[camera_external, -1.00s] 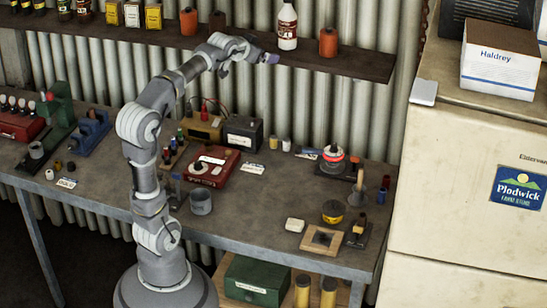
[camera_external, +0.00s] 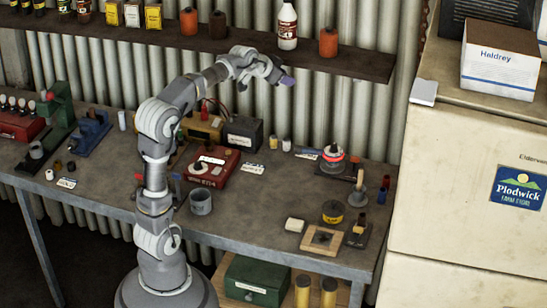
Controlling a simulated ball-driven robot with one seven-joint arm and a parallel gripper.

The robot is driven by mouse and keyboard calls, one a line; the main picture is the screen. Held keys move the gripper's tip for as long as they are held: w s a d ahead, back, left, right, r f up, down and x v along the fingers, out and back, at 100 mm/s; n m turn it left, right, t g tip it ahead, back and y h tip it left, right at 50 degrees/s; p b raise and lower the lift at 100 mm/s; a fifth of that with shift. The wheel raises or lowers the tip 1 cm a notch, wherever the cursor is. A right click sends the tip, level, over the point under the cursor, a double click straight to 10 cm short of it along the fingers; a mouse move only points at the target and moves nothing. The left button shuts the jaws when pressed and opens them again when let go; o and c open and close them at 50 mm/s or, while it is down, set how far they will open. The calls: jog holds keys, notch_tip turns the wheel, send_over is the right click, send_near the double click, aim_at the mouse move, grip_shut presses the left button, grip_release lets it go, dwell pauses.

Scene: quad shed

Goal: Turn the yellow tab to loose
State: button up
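I cannot make out a tab turned to a marked position at this size. A small round yellow and black thing (camera_external: 333,212) sits on the right part of the grey bench. Just in front of it lies a square wooden board (camera_external: 322,240) with a small dark piece at its middle. My gripper (camera_external: 287,80) is in the air above the back of the bench, by the shelf edge, touching nothing that I can see. Its fingers are too small to show whether they are open.
A red box (camera_external: 215,167) and a grey cup (camera_external: 201,201) stand further left. A cream cabinet (camera_external: 460,190) bounds the right side.

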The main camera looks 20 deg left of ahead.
jog(key=d+f+m+g, duration=0.3)
jog(key=d+f, duration=0.7)
jog(key=m+g+p, duration=0.2)
jog(key=m+g, duration=0.4)
jog(key=m, duration=0.1)
send_near(358, 227)
jog(key=f, duration=0.1)
jog(key=b+x, duration=0.2)
jog(key=x, duration=0.5)
jog(key=shift+w+d, duration=0.1)
jog(key=shift+d, duration=0.05)
jog(key=shift+d+f, duration=0.25)
jog(key=shift+f, duration=0.3)
grip_shut()
